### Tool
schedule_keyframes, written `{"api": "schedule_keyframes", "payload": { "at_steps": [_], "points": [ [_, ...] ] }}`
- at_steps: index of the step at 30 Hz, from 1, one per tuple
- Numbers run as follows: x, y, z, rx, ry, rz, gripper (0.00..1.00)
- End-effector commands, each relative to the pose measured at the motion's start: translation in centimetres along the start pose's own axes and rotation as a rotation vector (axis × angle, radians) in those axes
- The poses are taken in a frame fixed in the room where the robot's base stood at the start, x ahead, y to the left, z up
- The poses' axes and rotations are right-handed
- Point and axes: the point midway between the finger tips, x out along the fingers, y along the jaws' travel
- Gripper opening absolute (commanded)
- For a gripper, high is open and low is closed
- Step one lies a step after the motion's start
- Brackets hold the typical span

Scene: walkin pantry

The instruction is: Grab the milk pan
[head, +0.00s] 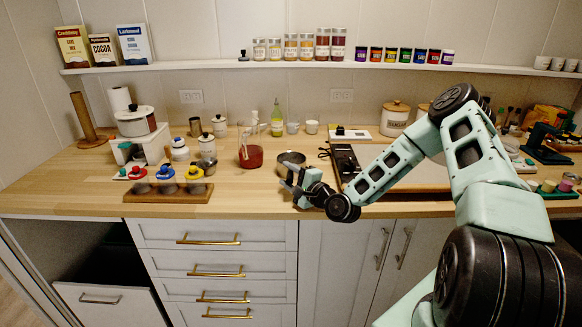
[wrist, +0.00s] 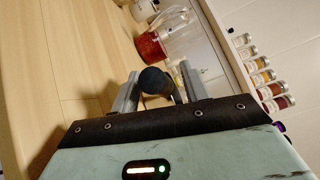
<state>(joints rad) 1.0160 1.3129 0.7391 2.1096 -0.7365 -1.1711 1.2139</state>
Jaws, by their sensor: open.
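The milk pan (head: 291,158) is a small metal pan on the wooden counter in the head view, just beyond my gripper (head: 294,182). My gripper partly hides its near side. In the wrist view my gripper (wrist: 158,88) is open, with a finger on each side of a dark rounded end (wrist: 152,79), which looks like the pan's handle. The handle end lies between the fingers, closer to the left one. I cannot tell whether it touches either finger. The pan's bowl is mostly hidden in the wrist view.
A glass jug with red contents (head: 250,150) stands left of the pan and also shows in the wrist view (wrist: 165,38). A dark flat device (head: 345,160) lies to the right. The counter between rack and pan is clear.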

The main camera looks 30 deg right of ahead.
Motion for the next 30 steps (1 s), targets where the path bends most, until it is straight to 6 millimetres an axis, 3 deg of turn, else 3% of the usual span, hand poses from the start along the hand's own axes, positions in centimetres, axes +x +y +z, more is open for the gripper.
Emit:
{"api": "schedule_keyframes", "payload": {
  "at_steps": [3,11,16,30],
  "points": [
    [1.22,-0.13,0.08,0.000,-0.001,-0.001,0.45],
    [1.47,0.00,0.03,0.001,-0.001,0.000,0.45],
    [1.45,-0.01,0.02,0.000,0.000,0.000,0.01],
    [1.51,-0.97,0.19,-0.002,-0.001,-0.004,0.00]
  ]
}}
